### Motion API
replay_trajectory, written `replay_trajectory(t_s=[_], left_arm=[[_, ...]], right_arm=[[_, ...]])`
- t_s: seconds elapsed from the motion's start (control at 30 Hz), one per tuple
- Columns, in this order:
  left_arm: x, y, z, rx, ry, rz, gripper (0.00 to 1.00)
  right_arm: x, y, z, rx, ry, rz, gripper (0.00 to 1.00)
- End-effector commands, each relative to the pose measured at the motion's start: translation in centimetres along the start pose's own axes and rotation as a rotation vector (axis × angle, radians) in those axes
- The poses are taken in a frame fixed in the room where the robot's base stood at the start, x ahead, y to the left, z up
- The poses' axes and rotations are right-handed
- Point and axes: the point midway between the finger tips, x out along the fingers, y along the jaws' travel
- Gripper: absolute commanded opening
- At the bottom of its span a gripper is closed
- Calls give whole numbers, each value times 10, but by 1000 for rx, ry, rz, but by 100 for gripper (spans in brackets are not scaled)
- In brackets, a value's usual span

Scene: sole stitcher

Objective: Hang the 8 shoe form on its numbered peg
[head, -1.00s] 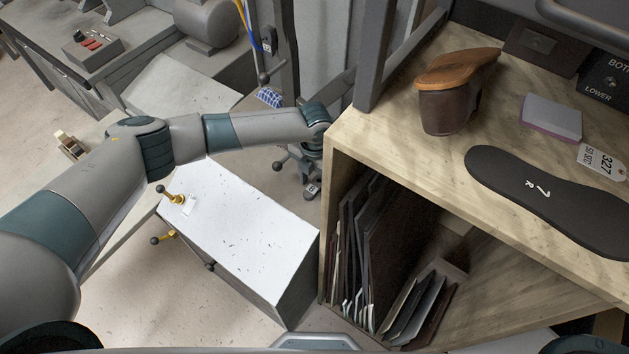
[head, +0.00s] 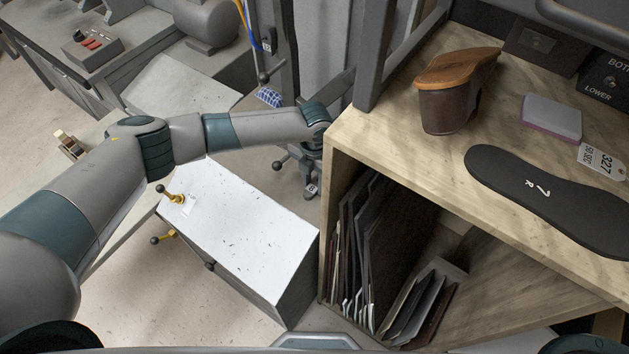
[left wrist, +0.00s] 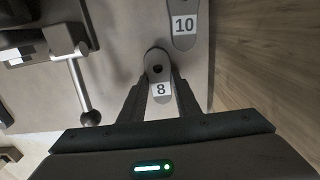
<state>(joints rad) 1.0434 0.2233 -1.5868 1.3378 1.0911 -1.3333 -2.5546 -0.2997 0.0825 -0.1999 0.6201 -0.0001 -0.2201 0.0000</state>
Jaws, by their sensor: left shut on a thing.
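The 8 shoe form (left wrist: 159,72) is a small grey sole shape with a white label marked 8 and a dark hole near its far end. It shows in the left wrist view between the two fingers of my left gripper (left wrist: 160,84), which is shut on it. A metal peg with a ball end (left wrist: 86,95) is to the left of the held form. In the head view my left wrist is beside the bench corner, and the gripper's fingers are hard to make out. My right gripper is not in view.
The wooden bench (head: 400,160) stands right of my left arm, carrying a brown heel block (head: 450,95) and a black sole marked 7 R (head: 545,200). A white-topped box (head: 235,230) is below the arm. A grey upright post (head: 285,50) stands behind.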

Motion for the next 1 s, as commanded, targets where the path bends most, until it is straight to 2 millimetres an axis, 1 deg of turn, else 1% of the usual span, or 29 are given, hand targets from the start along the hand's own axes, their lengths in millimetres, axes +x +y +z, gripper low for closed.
replay_trajectory(t_s=[0.17, 0.8, 1.0], left_arm=[[-5, 0, 1, 0, -1, 0, 0], [-36, 0, 1, 0, -1, 0, 0], [-41, 0, 1, 0, -1, 0, 0]], right_arm=[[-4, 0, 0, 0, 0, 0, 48], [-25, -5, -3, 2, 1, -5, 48], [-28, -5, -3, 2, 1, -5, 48]])
